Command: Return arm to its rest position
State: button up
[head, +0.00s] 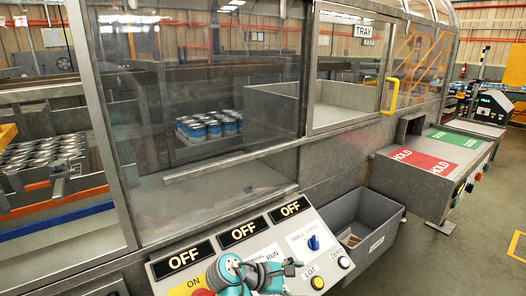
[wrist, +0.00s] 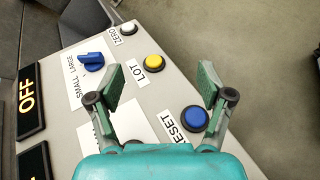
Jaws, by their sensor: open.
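My gripper (wrist: 161,78) is open and empty in the wrist view, its two green-padded fingers spread above the sloped control panel (wrist: 140,45). A yellow LOT button (wrist: 154,62) shows between the fingertips. A blue RESET button (wrist: 194,118) is beside the right finger. A blue SMALL/LARGE knob (wrist: 91,62) is left of the left finger. In the head view, my teal arm and gripper (head: 293,267) are low over the front of the panel (head: 275,227) and hide part of it. I cannot tell the exact height above the panel.
Three displays reading OFF (head: 243,232) line the panel top. A grey bin (head: 372,215) stands right of the panel. Behind is a glazed enclosure with several blue-banded cans (head: 208,127). Red HOLD (head: 420,162) and green GOOD areas are at right. Open floor lies at lower right.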

jog(key=s+d+f+t+y, duration=0.2)
jog(key=s+d+f, duration=0.15)
jog(key=f, duration=0.65)
jog(key=s+d+f+m+t+y, duration=0.1)
jog(key=s+d+f+t+y, duration=0.15)
jog(key=s+f, duration=0.6)
jog(key=s+d+f+m+t+y, duration=0.1)
jog(key=s+d+f+y, duration=0.2)
jog(key=s+f, duration=0.5)
jog(key=s+r+m+t+y, duration=0.1)
jog(key=s+r+m+y, duration=0.15)
jog(key=s, duration=0.65)
jog(key=s+r+m+t+y, duration=0.1)
jog(key=s+r+m, duration=0.25)
jog(key=s, duration=0.65)
jog(key=s+r+m+t, duration=0.3)
jog(key=s+r+m, duration=0.4)
jog(key=s+r, duration=0.4)
notch_tip(320, 180, up, 6)
jog(key=shift+s+f+m+y, duration=0.2)
jog(key=shift+f+m+y, duration=0.05)
jog(key=shift+m+y, duration=0.05)
jog(key=shift+a, duration=0.1)
